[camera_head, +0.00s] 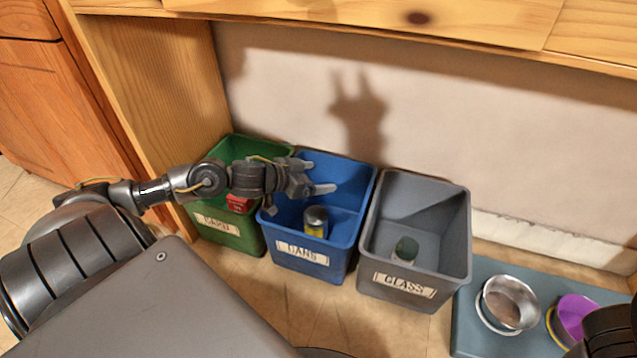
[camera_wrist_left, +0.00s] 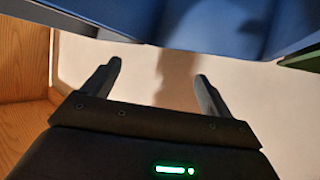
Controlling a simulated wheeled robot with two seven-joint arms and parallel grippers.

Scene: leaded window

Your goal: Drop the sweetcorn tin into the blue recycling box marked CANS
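The blue box marked CANS (camera_head: 300,250) stands between two other boxes on the floor. The sweetcorn tin (camera_head: 316,222), with a dark metal end and a yellow label, is inside the blue box, towards its front. My left gripper (camera_head: 325,177) is over the blue box, with its fingers apart and nothing between them. In the left wrist view the open fingers (camera_wrist_left: 158,78) show empty, with the blue box (camera_wrist_left: 210,25) along the top. The tin does not show in that view. My right gripper cannot be made out; only a dark part shows at the lower right edge of the head view.
A green box (camera_head: 228,228) with a red item (camera_head: 240,203) stands left. A grey box marked GLASS (camera_head: 410,285) holds a jar-like item (camera_head: 405,250). A blue-grey mat (camera_head: 470,325) at right bears a metal bowl (camera_head: 510,303) and a purple bowl (camera_head: 574,314). Wooden furniture overhangs the boxes.

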